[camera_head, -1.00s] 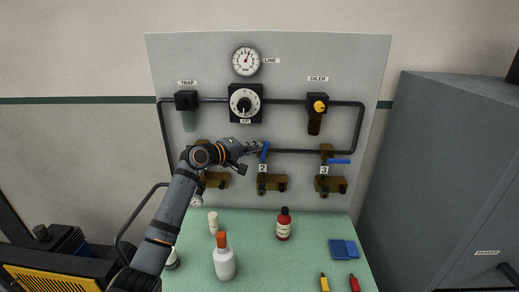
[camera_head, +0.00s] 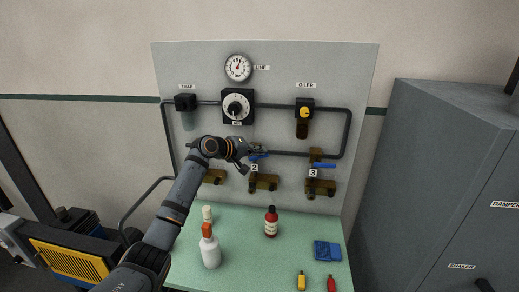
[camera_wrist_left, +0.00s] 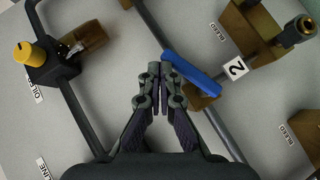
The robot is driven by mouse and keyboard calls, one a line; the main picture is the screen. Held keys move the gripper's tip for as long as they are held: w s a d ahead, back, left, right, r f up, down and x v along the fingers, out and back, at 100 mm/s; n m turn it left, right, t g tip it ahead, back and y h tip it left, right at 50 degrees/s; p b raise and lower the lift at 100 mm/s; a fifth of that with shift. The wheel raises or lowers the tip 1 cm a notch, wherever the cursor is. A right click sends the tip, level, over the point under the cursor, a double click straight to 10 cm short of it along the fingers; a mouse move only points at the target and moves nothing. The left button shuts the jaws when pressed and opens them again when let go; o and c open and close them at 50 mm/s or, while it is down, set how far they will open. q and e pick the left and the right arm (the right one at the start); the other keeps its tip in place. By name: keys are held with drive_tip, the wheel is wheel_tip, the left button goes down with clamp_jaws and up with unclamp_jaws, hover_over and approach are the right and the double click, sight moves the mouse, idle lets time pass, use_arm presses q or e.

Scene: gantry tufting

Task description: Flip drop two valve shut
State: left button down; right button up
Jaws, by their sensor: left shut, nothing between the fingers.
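Drop two's valve, marked by the "2" label (camera_head: 254,167), has a brass body (camera_head: 264,183) on the grey panel (camera_head: 362,75). Its blue handle (camera_head: 259,156) now lies about level in the head view, partly behind my gripper. The handle also shows in the wrist view (camera_wrist_left: 193,75), close beside the right fingertip; I cannot tell whether they touch. My left gripper (camera_head: 253,150) is shut and empty, just above the handle; its closed fingertips show in the wrist view (camera_wrist_left: 161,72). My right gripper is not in view.
Drop three's valve (camera_head: 320,187) is to the right, its blue handle (camera_head: 324,166) level. The oiler (camera_head: 304,112), regulator dial (camera_head: 237,105) and gauge (camera_head: 238,68) are above. Bottles, including a red one (camera_head: 271,222), stand on the green bench (camera_head: 300,232). A grey cabinet (camera_head: 430,180) stands right.

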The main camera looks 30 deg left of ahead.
use_arm(q)
drive_tip(key=shift+w+d+f, duration=0.2)
drive_tip(key=shift+d+f, duration=0.45)
drive_tip(key=shift+d, duration=0.05)
use_arm(e)
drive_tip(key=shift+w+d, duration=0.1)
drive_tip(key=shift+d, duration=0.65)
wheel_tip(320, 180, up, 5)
drive_tip(key=p, duration=0.5)
use_arm(q)
drive_tip(key=s+r+b, duration=0.5)
drive_tip(key=s+r, duration=0.2)
drive_tip(key=r, duration=0.4)
drive_tip(key=shift+d, duration=0.45)
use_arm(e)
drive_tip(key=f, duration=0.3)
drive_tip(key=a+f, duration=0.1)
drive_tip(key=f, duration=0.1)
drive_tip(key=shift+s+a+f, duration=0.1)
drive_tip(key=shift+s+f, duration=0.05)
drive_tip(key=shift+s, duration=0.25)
use_arm(q)
drive_tip(key=shift+d, duration=0.1)
